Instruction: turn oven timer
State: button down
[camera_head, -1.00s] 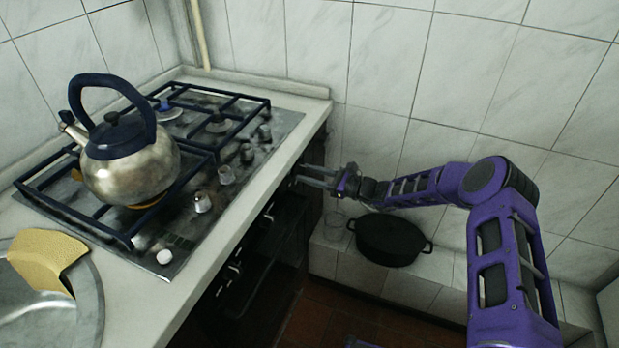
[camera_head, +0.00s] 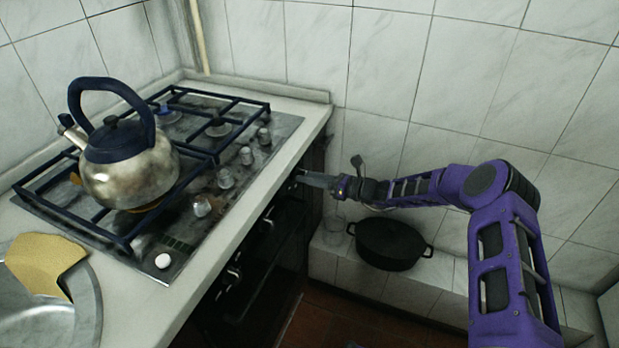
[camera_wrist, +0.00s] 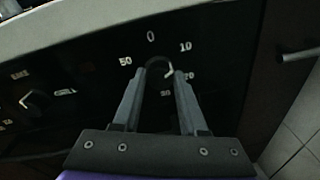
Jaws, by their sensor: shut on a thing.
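The oven timer knob (camera_wrist: 159,67) is small, round and dark, between my fingertips in the wrist view. Its dial (camera_wrist: 151,38) has white numbers, with 0 at the top, 10 to the right and 50 to the left. A white pointer mark shows at the knob's right side, towards 20. My gripper (camera_wrist: 160,73) is shut on the knob, one finger on each side; the fingers cover part of the dial. In the head view my gripper (camera_head: 299,179) reaches the oven front (camera_head: 283,225) at its far end, where the knob itself is hidden.
Another oven knob (camera_wrist: 35,100) is left of the dial. A bar-shaped handle (camera_wrist: 298,55) is at the right. A kettle (camera_head: 130,170) stands on the gas hob (camera_head: 175,240). A black pot (camera_head: 390,243) and a clear glass (camera_head: 335,225) are on the tiled ledge below my arm.

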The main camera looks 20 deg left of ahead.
jog(key=shift+c, duration=2.2)
grip_release()
jog(key=s+d+r+p, duration=0.1)
jog(key=s+d, duration=0.1)
jog(key=d, duration=1.5)
jog(key=shift+r+p, duration=0.3)
jog(key=shift+s, duration=0.15)
